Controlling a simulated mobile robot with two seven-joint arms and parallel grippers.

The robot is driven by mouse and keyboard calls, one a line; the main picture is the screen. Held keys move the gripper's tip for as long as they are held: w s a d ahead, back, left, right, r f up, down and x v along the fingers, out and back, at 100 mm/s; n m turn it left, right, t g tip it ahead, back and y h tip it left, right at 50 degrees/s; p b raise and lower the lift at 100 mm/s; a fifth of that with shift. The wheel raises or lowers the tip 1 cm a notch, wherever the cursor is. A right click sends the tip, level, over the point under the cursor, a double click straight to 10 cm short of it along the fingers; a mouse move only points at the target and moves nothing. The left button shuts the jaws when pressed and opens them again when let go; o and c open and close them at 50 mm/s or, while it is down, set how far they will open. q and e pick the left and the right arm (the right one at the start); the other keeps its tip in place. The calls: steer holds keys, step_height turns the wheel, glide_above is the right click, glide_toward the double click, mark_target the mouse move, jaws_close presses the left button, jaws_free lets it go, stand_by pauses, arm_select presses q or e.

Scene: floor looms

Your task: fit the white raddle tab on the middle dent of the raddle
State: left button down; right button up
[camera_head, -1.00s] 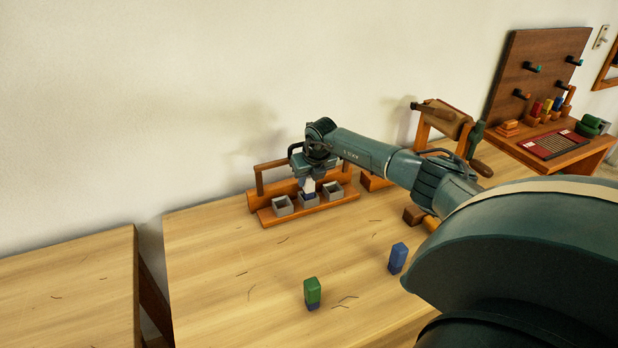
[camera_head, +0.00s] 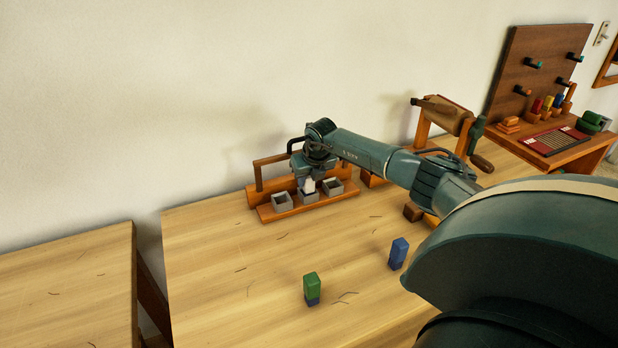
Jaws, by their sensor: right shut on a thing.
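The raddle (camera_head: 267,216) is an orange wooden rack at the back edge of the table, with three grey square cups in a row. My right gripper (camera_head: 309,182) is above its middle cup, shut on the white raddle tab (camera_head: 309,187). The tab's lower end is down in the middle dent (camera_head: 308,197), hidden by the cup's front wall. I cannot tell whether it touches the bottom. The left cup (camera_head: 282,203) and the right cup (camera_head: 333,189) look empty. My left gripper is not in view.
A green and blue block (camera_head: 312,288) and a blue block (camera_head: 398,253) stand on the table front. A wooden winder (camera_head: 445,118) stands behind my right arm. A pegboard (camera_head: 540,75) is at the far right. The table's left part is clear.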

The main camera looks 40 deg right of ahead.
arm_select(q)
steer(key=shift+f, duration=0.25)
arm_select(e)
steer(key=o, duration=1.1)
steer(key=shift+f, duration=0.1)
steer(key=shift+c, duration=0.2)
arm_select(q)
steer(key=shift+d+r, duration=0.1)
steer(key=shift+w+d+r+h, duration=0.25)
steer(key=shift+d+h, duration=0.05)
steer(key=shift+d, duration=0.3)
arm_select(e)
steer(key=shift+s+r, duration=0.1)
steer(key=shift+r, duration=0.55)
steer(key=v, duration=1.2)
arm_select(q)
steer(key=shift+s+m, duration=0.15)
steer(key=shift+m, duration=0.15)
arm_select(e)
steer(key=shift+s+a+f, duration=0.1)
steer(key=shift+s, duration=0.05)
